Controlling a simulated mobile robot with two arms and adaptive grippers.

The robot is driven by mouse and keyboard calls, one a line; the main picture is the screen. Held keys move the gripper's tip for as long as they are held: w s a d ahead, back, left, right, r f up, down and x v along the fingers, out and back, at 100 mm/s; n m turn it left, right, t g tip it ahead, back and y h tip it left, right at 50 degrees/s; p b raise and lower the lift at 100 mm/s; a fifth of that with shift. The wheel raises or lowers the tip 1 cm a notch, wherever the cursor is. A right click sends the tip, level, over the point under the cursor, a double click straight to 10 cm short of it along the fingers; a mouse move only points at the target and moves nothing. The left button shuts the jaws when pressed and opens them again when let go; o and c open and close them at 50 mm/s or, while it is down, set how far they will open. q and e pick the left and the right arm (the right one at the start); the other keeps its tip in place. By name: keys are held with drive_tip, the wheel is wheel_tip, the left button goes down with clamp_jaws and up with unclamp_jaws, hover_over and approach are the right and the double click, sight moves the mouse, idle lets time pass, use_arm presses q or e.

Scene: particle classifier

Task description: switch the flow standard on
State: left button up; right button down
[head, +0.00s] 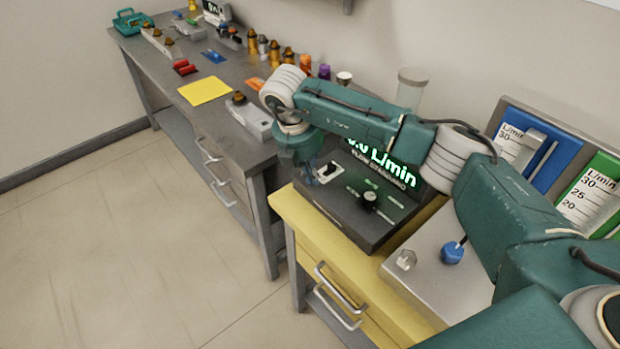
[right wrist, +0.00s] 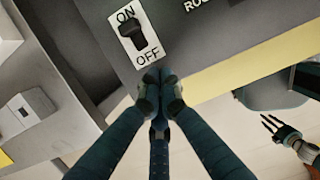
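The flow standard (head: 352,208) is a dark box on the yellow-topped cabinet. Its green display (head: 395,172) is lit and reads L/min, its digits partly hidden by my right arm. Its switch (head: 328,172) is a black lever on a white plate. In the right wrist view the switch (right wrist: 133,34) shows ON at the top and OFF at the bottom. My right gripper (right wrist: 158,76) is shut and empty, its fingertips just below the OFF label; contact cannot be told. In the head view it (head: 312,180) is partly hidden under the wrist. My left gripper (right wrist: 275,126) has spread fingers, away from the box.
A grey panel with a blue knob (head: 452,253) stands right of the box. The grey bench (head: 225,125) on the left holds weights, a yellow sheet (head: 204,91) and small devices. The floor at left is clear.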

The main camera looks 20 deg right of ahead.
drive_tip(key=shift+v, duration=1.25)
use_arm(q)
drive_tip(key=shift+w+d+f+b, duration=0.15)
drive_tip(key=shift+f+b, duration=0.3)
drive_tip(key=shift+f, duration=0.05)
drive_tip(key=shift+w+d+f+b, duration=0.1)
drive_tip(key=shift+f+b, duration=0.35)
use_arm(e)
drive_tip(key=v, duration=0.7)
drive_tip(key=shift+d+r, duration=0.2)
drive_tip(key=shift+w, duration=0.1)
use_arm(q)
drive_tip(key=shift+s, duration=0.15)
use_arm(e)
drive_tip(key=shift+f, duration=0.1)
